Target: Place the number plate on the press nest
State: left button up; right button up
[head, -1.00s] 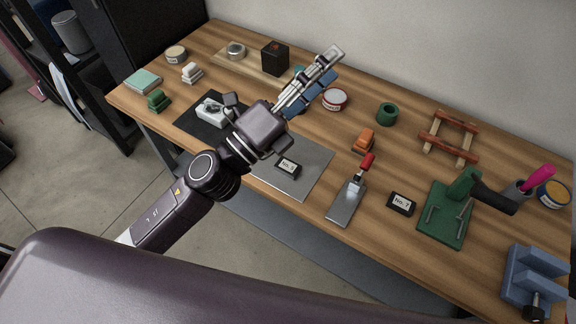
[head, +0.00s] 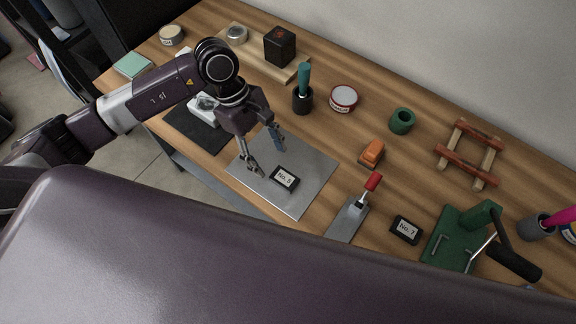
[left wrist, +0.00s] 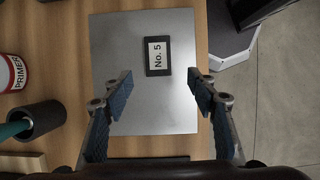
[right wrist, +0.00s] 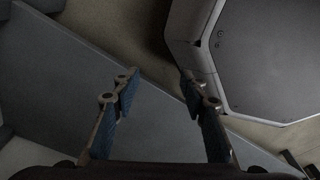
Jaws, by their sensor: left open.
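A small black plate labelled No. 5 (head: 285,177) lies flat on a grey metal sheet (head: 310,197); the left wrist view shows it too (left wrist: 158,56). A similar plate labelled No. 7 (head: 405,230) lies on the bench farther right. My left gripper (head: 272,158) points down over the sheet, open and empty, close to the No. 5 plate. In the left wrist view the plate lies ahead, between the lines of the fingers (left wrist: 160,88). My right gripper (right wrist: 158,84) is open and empty above the floor. I cannot tell which thing is the press nest.
A white device (head: 203,108) on a dark mat (head: 200,130) is partly hidden by my left arm. A dark cup (head: 302,100) and primer tin (head: 343,98) stand behind the sheet.

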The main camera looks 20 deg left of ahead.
aim_at(284, 177)
pick_arm(q)
jog(key=shift+s+d+f+b, duration=0.15)
jog(key=shift+s+d+f, duration=0.15)
jog(key=shift+f, duration=0.15)
jog(key=shift+s+d+f+b, duration=0.2)
jog(key=shift+s+f, duration=0.1)
jog(key=shift+f, duration=0.1)
jog(key=shift+w+d+f, duration=0.1)
jog(key=shift+d+f, duration=0.7)
jog(key=shift+f, duration=0.3)
jog(key=shift+b+x, duration=0.5)
jog(key=shift+x, duration=0.55)
jog(key=shift+w+f, duration=0.1)
jog(key=shift+w, duration=0.05)
jog(key=c, duration=1.1)
grip_shut()
pick_arm(e)
jog(key=shift+g, duration=0.3)
jog(key=s, duration=0.1)
jog(key=s+f, duration=0.1)
jog(key=s, duration=0.1)
jog(key=s+f, duration=0.1)
jog(key=shift+s+a+f, duration=0.1)
jog(key=shift+s, duration=0.05)
